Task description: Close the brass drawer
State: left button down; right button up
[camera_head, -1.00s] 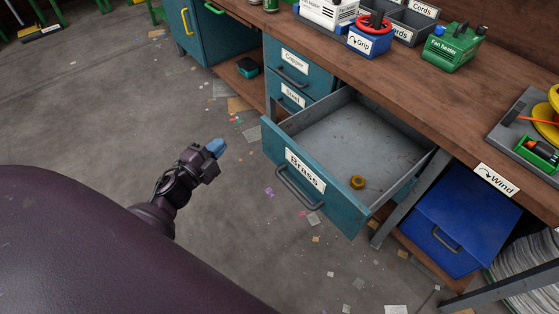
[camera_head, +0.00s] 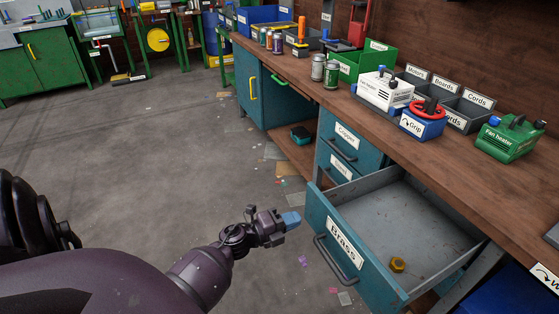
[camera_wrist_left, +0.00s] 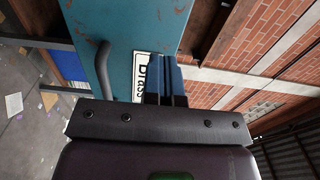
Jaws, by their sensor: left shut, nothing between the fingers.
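The brass drawer (camera_head: 330,236) is a teal drawer with a white "Brass" label and a dark bar handle (camera_head: 334,258). It is pulled well out of the bench, and a brass nut (camera_head: 398,264) lies on its grey floor. My left gripper (camera_head: 290,220) is shut and empty, with blue fingertips pointing at the drawer front from the left. In the left wrist view the fingers (camera_wrist_left: 165,80) overlap part of the label on the drawer front (camera_wrist_left: 110,50); whether they touch it I cannot tell. My right gripper is not in view.
The closed copper drawer (camera_head: 341,143) and the drawer below it sit behind the open one. The wooden benchtop (camera_head: 390,135) holds a grip box (camera_head: 422,125), a green fan heater (camera_head: 510,138), bins and cans. The floor left of the drawer is free apart from scraps.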

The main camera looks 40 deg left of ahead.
aim_at(321, 209)
pick_arm(q)
jog(key=x, duration=0.5)
jog(key=shift+w, duration=0.1)
jog(key=shift+w+d+b, duration=0.25)
jog(key=shift+w+b, duration=0.05)
jog(key=shift+w, duration=0.25)
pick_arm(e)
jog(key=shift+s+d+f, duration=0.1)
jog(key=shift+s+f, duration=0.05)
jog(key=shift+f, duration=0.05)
pick_arm(q)
jog(key=shift+w, duration=0.1)
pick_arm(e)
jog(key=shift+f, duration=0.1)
